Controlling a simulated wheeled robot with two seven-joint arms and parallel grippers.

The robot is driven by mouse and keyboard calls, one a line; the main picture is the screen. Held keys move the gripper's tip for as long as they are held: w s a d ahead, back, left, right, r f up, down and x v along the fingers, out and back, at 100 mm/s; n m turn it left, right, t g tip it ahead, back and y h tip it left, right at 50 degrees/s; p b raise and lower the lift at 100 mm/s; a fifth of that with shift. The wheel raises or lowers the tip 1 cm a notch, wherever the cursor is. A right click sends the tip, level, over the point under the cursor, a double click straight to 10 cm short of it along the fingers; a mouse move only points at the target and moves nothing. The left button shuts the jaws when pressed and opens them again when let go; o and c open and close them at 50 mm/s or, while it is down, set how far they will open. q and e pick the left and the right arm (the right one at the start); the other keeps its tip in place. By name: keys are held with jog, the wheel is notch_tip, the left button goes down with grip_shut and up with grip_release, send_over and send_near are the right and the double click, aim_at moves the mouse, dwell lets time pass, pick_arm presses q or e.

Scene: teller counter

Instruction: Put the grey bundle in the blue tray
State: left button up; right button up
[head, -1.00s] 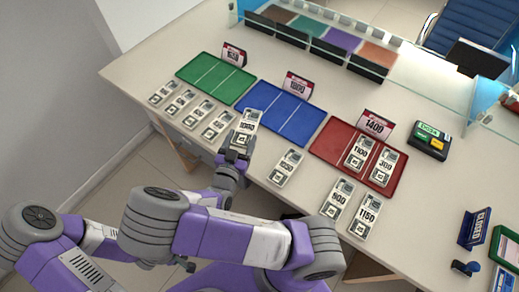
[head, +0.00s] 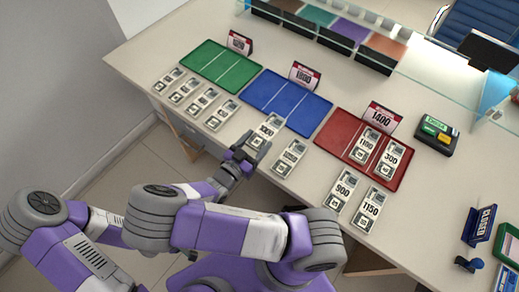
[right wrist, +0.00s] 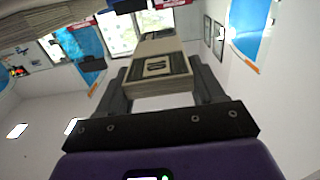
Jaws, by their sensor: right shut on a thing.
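My right gripper (head: 251,146) is shut on a grey-white bundle (head: 269,125) marked 1000, just in front of the blue tray's near edge. In the right wrist view the bundle (right wrist: 158,78) sits between the two fingers and sticks out past them. The blue tray (head: 302,111) lies flat on the counter, with thin white dividing lines and a sign (head: 304,75) behind it. It is empty. I cannot tell how high the bundle is above the counter. My left gripper is not in view.
A green tray (head: 213,64) is left of the blue one. A red tray (head: 340,132) on the right holds two bundles. Several loose bundles lie along the front edge, one (head: 289,158) close right of my gripper. A glass screen stands at the back.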

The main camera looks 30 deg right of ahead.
aim_at(256, 153)
jog(key=shift+f+b, duration=0.75)
jog(key=shift+f, duration=2.35)
jog(key=shift+f, duration=0.1)
jog(key=shift+f, duration=0.15)
jog(key=o, duration=1.1)
jog(key=shift+c, duration=0.2)
